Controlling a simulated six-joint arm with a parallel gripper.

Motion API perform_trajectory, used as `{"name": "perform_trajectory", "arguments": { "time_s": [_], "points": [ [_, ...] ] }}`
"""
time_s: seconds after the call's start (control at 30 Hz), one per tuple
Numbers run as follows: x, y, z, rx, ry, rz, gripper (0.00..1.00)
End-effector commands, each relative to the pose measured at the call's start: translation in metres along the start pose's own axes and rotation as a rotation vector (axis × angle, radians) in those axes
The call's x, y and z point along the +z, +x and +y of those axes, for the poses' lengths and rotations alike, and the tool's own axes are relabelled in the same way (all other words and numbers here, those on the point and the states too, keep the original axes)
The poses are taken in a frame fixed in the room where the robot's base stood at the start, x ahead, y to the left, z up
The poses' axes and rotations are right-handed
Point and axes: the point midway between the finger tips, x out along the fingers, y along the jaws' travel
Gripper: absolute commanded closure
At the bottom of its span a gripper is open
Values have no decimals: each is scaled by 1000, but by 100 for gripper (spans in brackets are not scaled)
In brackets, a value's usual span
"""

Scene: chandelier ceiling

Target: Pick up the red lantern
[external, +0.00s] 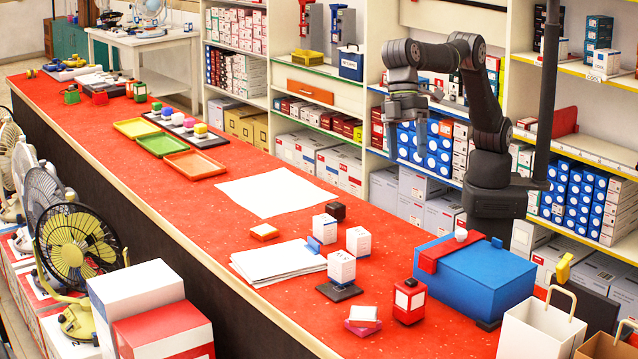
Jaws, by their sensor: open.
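A small red lantern (409,300) with a pale panel on its front stands upright on the red counter at the front right, left of a large blue box. My gripper (407,155) hangs open and empty in the upper right, pointing down. It is well above the counter in the picture and apart from the lantern.
The blue box (478,283) has a red band and a white knob. Left of the lantern are a pink-and-white block (363,318), a white box on a dark plate (341,268), more small boxes and a paper stack (277,262). Trays (194,164) lie farther back. Shelves stand behind.

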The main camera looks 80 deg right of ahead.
Motion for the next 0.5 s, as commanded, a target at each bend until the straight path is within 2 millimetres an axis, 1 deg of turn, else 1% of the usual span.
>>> {"name": "perform_trajectory", "arguments": {
  "time_s": [0.13,0.17,0.2,0.27,0.4,0.5],
  "points": [
    [0,2,0,3,0,0,24],
    [0,5,-1,10,0,1,24],
    [1,14,-4,25,0,4,24],
    [3,35,-9,65,-1,14,24],
    [10,100,-28,198,-20,76,24],
    [16,138,-41,276,-45,131,24]
  ]
}}
